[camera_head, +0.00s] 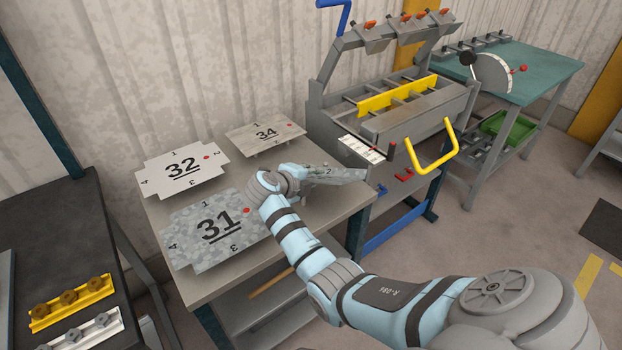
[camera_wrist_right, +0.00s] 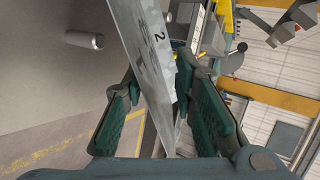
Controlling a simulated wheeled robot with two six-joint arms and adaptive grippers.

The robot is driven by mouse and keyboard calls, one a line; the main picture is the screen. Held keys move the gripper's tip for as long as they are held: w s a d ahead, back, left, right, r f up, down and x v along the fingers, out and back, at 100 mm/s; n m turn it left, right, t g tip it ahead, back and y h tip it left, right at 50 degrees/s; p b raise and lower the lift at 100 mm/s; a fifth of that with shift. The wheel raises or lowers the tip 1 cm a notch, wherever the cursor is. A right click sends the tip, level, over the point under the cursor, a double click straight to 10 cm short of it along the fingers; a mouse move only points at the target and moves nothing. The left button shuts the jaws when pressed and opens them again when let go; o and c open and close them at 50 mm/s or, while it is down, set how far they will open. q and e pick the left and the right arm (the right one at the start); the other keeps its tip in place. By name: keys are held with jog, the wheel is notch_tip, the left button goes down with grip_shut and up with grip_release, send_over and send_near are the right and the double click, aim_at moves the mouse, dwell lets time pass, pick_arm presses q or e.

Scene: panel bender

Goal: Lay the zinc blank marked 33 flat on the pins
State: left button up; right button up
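My right gripper (camera_head: 305,176) is over the right part of the grey table and appears shut on a spangled zinc blank (camera_head: 338,174). In the right wrist view the blank (camera_wrist_right: 155,60) stands edge-on between the two fingers (camera_wrist_right: 165,85). A "2" shows near its edge; its large number is too foreshortened to read. Blanks marked 31 (camera_head: 215,232), 32 (camera_head: 182,168) and 34 (camera_head: 265,135) lie on the table. The panel bender (camera_head: 400,115) stands to the right, with a yellow bar across it. I cannot make out the pins clearly. My left gripper is out of view.
The bender's yellow handle (camera_head: 433,158) sticks out at its front right. A teal bench (camera_head: 535,70) stands behind it. A dark bench (camera_head: 50,235) with yellow and white racks is at the left. The grey table (camera_head: 325,205) has bare room near its right edge.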

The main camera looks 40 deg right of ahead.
jog(key=p+v, duration=0.1)
jog(key=v, duration=1.1)
jog(key=shift+r, duration=0.3)
